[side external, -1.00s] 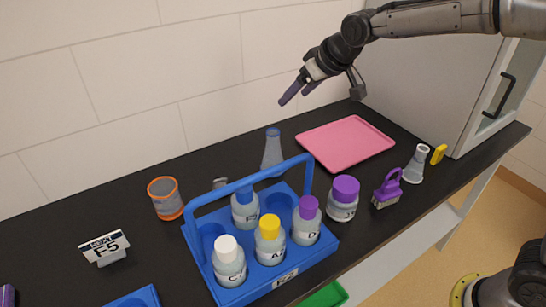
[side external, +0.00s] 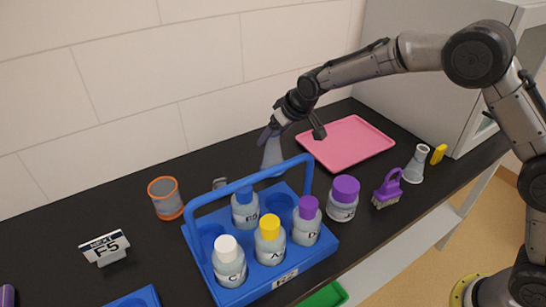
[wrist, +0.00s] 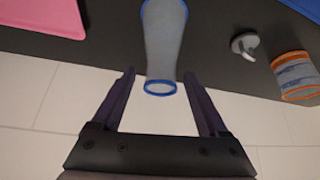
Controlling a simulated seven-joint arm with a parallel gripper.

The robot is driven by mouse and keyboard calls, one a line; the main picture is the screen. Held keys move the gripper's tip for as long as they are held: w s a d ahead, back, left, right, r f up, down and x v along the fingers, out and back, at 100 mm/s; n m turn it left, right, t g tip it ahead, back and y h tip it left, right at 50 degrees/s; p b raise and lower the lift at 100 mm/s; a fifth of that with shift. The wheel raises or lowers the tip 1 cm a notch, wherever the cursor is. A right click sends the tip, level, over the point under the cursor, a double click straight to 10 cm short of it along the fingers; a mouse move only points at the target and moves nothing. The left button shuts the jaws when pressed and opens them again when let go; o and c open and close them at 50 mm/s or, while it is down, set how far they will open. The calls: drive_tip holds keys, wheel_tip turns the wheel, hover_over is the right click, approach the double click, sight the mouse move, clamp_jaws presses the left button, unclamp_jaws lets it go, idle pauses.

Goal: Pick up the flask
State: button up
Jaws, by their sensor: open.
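A grey tapered flask (side external: 273,154) with a blue rim stands behind the blue bottle carrier, near the wall. In the wrist view the flask (wrist: 165,40) shows with its blue-rimmed end toward my gripper. My gripper (side external: 268,137) is open at the top of this flask. In the wrist view my gripper (wrist: 160,76) has one finger on each side of the flask's rim end, with gaps showing. In the side view the gripper hides the flask's top. Another grey tapered flask (side external: 416,165) with a light rim stands at the right near the counter's front edge.
The blue carrier (side external: 262,284) holds several capped bottles, and its handle rises in front of the flask. A pink tray (side external: 346,143) lies to the right. An orange-rimmed cup (side external: 166,199) and small grey hook-shaped item (wrist: 244,44) stand left. A purple-capped jar (side external: 343,198) stands right of the carrier.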

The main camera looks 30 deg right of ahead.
drive_tip(key=x, duration=0.4)
drive_tip(key=shift+s+f, duration=0.1)
drive_tip(key=shift+f, duration=0.05)
drive_tip(key=shift+c, duration=0.4)
clamp_jaws()
